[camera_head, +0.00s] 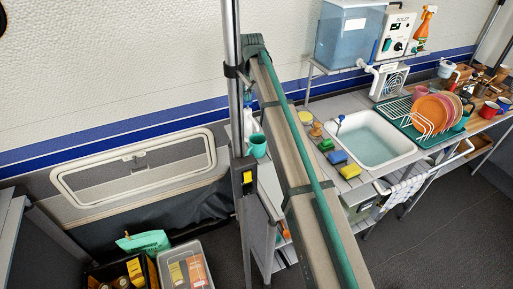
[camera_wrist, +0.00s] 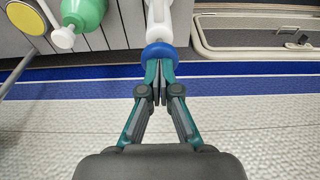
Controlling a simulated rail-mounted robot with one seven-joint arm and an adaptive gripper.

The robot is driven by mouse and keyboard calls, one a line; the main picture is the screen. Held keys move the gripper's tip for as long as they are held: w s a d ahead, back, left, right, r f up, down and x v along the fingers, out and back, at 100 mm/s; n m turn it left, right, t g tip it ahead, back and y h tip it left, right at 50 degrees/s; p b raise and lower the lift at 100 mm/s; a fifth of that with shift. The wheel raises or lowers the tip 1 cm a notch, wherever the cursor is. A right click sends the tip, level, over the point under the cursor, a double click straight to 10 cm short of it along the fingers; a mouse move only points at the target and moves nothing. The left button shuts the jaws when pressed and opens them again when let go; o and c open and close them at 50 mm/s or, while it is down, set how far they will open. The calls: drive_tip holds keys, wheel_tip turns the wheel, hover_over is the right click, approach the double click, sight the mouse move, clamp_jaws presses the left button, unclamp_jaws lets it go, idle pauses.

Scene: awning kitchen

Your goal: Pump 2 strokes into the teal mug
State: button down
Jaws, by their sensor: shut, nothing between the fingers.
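The teal mug (camera_head: 258,146) stands on the counter behind my arm in the head view. A pale bottle (camera_head: 249,120) stands just behind it, partly hidden by my column and arm. In the wrist view, a white pump-like bottle (camera_wrist: 157,16) with a blue round part (camera_wrist: 158,50) lies straight beyond my fingertips. My gripper (camera_wrist: 158,98) is shut and empty, its tips at or near the blue part; I cannot tell if they touch. A mint-green rounded thing (camera_wrist: 86,14) with a white knobbed part is to the left; I cannot tell if it is the mug.
Right of the mug are a yellow disc (camera_head: 306,117), sponges (camera_head: 350,171) and a sink (camera_head: 366,141). A dish rack (camera_head: 418,128) stands beyond. The white wall (camera_head: 120,70) is close behind. A clear bin (camera_head: 187,265) sits at lower left.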

drive_tip(key=shift+r+p, duration=0.8)
drive_tip(key=shift+r, duration=0.95)
drive_tip(key=shift+f, duration=0.15)
drive_tip(key=shift+f+b, duration=0.7)
drive_tip(key=shift+f, duration=1.75)
drive_tip(key=shift+r, duration=0.2)
drive_tip(key=shift+r+p, duration=1.3)
drive_tip(key=shift+r, duration=1.05)
drive_tip(key=shift+r+p, duration=1.55)
drive_tip(key=shift+r, duration=1.45)
